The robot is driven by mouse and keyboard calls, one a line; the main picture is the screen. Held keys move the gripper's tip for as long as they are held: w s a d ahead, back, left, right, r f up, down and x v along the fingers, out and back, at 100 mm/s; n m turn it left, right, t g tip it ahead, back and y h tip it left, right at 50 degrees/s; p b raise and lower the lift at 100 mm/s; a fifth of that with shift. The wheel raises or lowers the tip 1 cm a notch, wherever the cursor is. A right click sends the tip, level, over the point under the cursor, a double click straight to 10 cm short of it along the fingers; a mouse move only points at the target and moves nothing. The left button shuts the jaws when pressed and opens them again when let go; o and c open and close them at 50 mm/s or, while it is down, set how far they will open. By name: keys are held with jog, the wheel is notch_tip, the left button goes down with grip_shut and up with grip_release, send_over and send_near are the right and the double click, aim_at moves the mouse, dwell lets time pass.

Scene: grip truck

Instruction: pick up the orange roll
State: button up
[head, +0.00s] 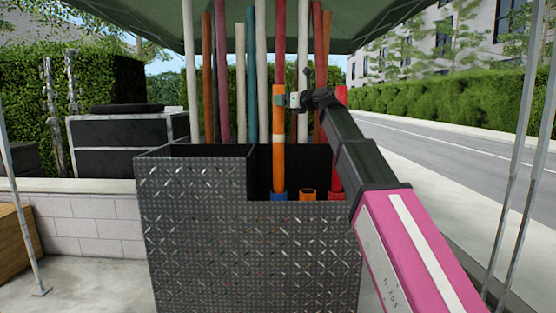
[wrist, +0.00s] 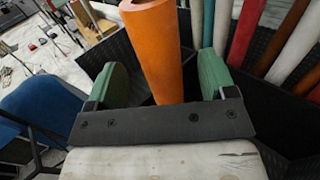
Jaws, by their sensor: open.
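The orange roll (head: 278,150) stands upright in the dark diamond-plate metal bin (head: 245,250), with a paler band partway up in the head view. It also shows in the wrist view (wrist: 155,45), rising between the two green fingers. My gripper (head: 281,100) is at the upper part of the roll, reaching in from the right. In the wrist view my gripper (wrist: 162,72) is open, with one finger on each side of the roll. I cannot tell whether either finger touches it. The roll's lower end is hidden by the bin.
Several tall rolls, among them a teal one (head: 251,80) and a white one (head: 260,60), stand behind in the bin. A short orange tube end (head: 307,194) and a red roll (head: 335,178) are close on the right. A green canopy (head: 330,22) hangs overhead.

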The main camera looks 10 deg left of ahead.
jog(key=shift+r+x, duration=0.2)
jog(key=shift+x, duration=2.45)
grip_shut()
notch_tip(320, 180, up, 18)
jog(key=shift+d+r, duration=0.1)
